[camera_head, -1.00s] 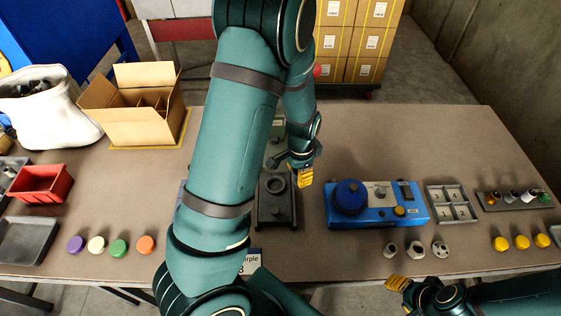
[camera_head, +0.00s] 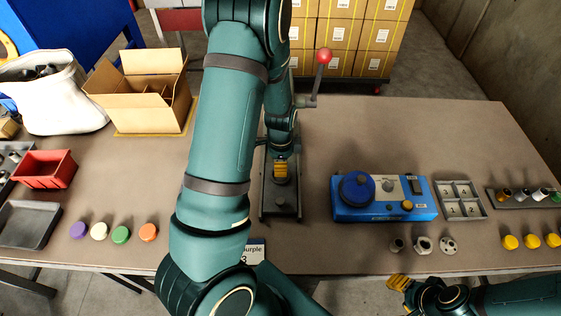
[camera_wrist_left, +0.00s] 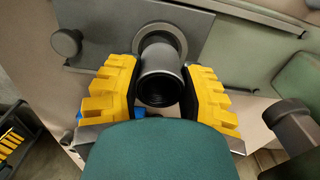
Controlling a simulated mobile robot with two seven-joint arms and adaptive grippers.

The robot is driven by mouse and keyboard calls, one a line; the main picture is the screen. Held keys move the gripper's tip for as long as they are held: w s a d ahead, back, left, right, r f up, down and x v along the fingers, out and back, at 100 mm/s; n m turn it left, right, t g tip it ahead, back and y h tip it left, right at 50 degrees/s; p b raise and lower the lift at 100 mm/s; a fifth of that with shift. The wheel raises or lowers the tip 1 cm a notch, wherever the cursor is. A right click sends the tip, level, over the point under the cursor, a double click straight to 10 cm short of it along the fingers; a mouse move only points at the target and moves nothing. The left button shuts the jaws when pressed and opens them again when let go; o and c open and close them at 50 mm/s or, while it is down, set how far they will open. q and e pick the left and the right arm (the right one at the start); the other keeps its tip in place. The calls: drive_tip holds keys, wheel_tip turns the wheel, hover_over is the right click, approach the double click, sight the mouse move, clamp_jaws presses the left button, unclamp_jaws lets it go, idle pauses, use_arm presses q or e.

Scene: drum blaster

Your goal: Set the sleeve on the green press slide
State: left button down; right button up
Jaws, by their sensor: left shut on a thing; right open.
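A dark grey hollow sleeve (camera_wrist_left: 160,78) is held between the yellow fingers of my left gripper (camera_wrist_left: 163,88). In the left wrist view its far end meets or overlaps a round ring seat (camera_wrist_left: 178,33) on the grey slide plate (camera_wrist_left: 115,40); I cannot tell whether it touches. In the head view my left gripper (camera_head: 281,172) is over the slide (camera_head: 282,208), and the sleeve is hardly visible there. The press is mostly behind my left arm; its red-knobbed lever (camera_head: 323,57) shows, and green body parts (camera_wrist_left: 270,75) show in the wrist view. My right gripper (camera_head: 398,283) is open and empty at the table's front edge.
A blue device (camera_head: 383,198) stands right of the slide, with several small metal parts (camera_head: 423,244) before it. A grey compartment tray (camera_head: 460,200) is further right. Coloured caps (camera_head: 121,234), a red bin (camera_head: 44,169) and a cardboard box (camera_head: 138,95) are left.

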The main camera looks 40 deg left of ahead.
use_arm(q)
drive_tip(key=shift+f+b, duration=0.5)
drive_tip(key=shift+f, duration=0.5)
drive_tip(key=shift+f+b, duration=0.55)
idle(0.9)
drive_tip(key=c, duration=0.9)
unclamp_jaws()
drive_tip(key=shift+o, duration=0.2)
